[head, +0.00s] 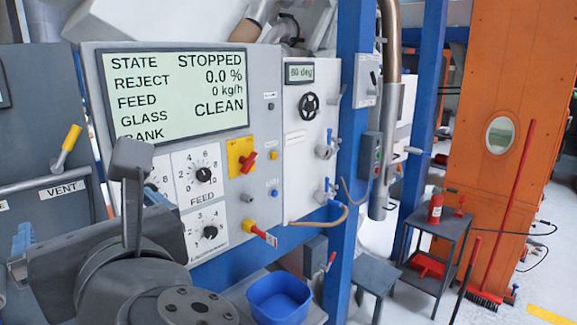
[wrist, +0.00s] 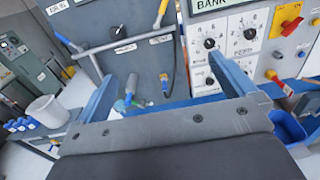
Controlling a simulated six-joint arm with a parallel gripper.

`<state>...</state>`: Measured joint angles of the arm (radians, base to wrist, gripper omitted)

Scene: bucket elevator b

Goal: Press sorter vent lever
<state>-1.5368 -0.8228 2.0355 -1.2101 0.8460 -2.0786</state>
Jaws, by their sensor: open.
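The vent lever (head: 66,148) has a yellow grip on a short metal stem. It tilts up to the right on the dark grey panel at the left of the head view, above the VENT label (head: 62,189). In the wrist view, the yellow lever (wrist: 161,12) shows at the top edge, partly cut off. My gripper (head: 88,208) is in front of and below the panel, apart from the lever. In the wrist view, my gripper (wrist: 174,68) has its two blue fingers spread wide, with nothing between them.
A grey rail (head: 45,184) crosses the panel below the lever. The control panel (head: 262,210) with knobs and a screen stands to the right. A blue bin (head: 278,298) sits below it. A white bucket (wrist: 45,112) stands left in the wrist view.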

